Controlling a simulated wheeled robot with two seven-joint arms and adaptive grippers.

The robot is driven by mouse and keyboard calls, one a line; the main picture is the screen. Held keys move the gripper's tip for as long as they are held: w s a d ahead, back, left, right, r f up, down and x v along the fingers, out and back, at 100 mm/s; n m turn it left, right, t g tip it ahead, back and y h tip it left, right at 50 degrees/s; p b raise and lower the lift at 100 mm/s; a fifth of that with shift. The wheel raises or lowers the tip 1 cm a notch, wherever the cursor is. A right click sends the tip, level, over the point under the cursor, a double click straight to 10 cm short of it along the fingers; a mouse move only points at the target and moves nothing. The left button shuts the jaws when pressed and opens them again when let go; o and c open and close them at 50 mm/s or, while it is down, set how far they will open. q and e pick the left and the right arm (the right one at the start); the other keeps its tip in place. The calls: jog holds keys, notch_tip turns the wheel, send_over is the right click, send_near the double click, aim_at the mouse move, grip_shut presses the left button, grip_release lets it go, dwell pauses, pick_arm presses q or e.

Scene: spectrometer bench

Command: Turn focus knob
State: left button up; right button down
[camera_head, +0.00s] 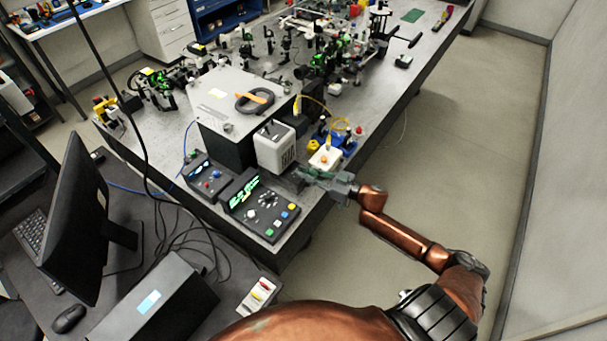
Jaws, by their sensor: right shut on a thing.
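My right gripper (304,178) reaches in from the right over the near edge of the optical bench. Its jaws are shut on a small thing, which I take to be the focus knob. The knob itself is hidden by the fingers, so its turn angle cannot be read. The fingertips are low beside the front right of a light grey box with side vents (275,148). My left gripper is not in view.
A black control panel with coloured buttons (262,207) sits left of the gripper. Optics crowd the bench's far part. A monitor (85,220) stands on the left desk. The floor at right is clear.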

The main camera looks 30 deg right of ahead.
jog(key=shift+d+n+g+y, duration=0.1)
jog(key=shift+n+g+y, duration=0.3)
jog(key=shift+n+y, duration=0.15)
jog(key=c, duration=1.8)
grip_release()
jog(key=shift+w, duration=0.1)
jog(key=shift+c, duration=0.2)
jog(key=v, duration=1.2)
jog(key=shift+f, duration=0.1)
